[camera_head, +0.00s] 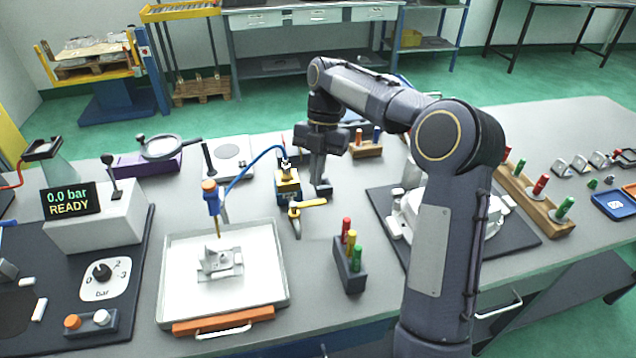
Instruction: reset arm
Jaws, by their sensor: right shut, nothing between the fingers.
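My right arm rises from the lower right and bends over the table. My right gripper (319,190) points down, shut and empty, just right of a yellow and dark block (288,185) with a blue hose at its top. I cannot tell whether it touches the table. A small aluminium casting (219,262) lies in the white tray (178,310) at the front. A larger casting (404,213) sits on a dark mat, partly hidden behind my arm. My left gripper is not in view.
A yellow-handled valve (308,205) lies close in front of the gripper. A dark holder (350,270) with red, yellow and green plugs stands nearer. A display (70,201) reads 0.0 bar READY. A wooden rack (535,202) of coloured plugs stands right.

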